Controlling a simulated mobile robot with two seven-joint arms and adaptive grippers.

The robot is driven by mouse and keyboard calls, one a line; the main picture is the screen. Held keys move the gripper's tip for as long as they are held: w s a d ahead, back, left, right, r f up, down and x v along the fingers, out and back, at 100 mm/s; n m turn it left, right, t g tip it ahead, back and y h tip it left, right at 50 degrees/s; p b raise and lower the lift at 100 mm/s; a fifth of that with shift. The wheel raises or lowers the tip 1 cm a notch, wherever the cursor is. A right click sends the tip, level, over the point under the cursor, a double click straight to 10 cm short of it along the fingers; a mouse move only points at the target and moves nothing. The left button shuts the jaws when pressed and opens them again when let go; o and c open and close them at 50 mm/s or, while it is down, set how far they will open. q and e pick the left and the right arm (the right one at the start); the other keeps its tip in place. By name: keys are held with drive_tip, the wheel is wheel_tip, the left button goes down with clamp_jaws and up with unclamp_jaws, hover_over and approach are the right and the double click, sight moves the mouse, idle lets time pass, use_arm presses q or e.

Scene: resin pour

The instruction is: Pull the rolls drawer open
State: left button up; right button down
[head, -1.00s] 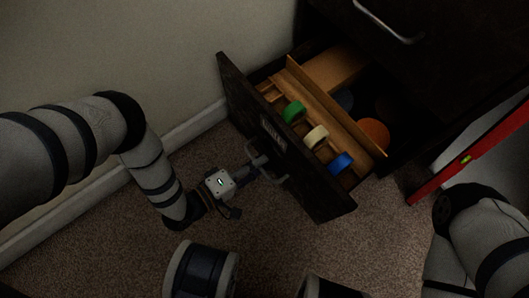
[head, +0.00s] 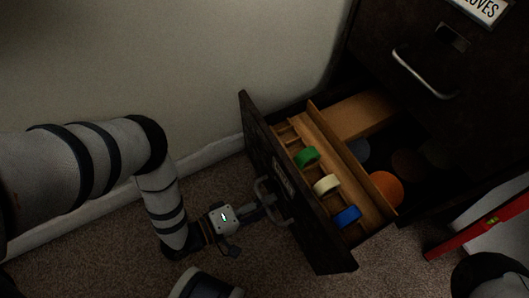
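The rolls drawer (head: 312,222) stands pulled out of the dark cabinet, its front panel away from the cabinet face. Its label is seen too steeply to read. My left gripper (head: 262,209) is at the metal drawer handle (head: 284,217) and looks shut on it; the fingertips are small and dark here. A green roll (head: 306,157), a cream roll (head: 326,184) and a blue roll (head: 347,216) sit in the front compartment. Behind a wooden divider (head: 345,155) lies an orange disc (head: 385,189) with darker discs. My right gripper is out of view.
Above is a closed drawer with a metal handle (head: 423,76) and a label ending in "OVES" (head: 482,8). A pale wall (head: 180,70) runs along the left. A red level (head: 480,229) leans at the right.

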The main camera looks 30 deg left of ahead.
use_arm(q)
drive_tip(key=v, duration=1.2)
drive_tip(key=shift+s+f, duration=0.1)
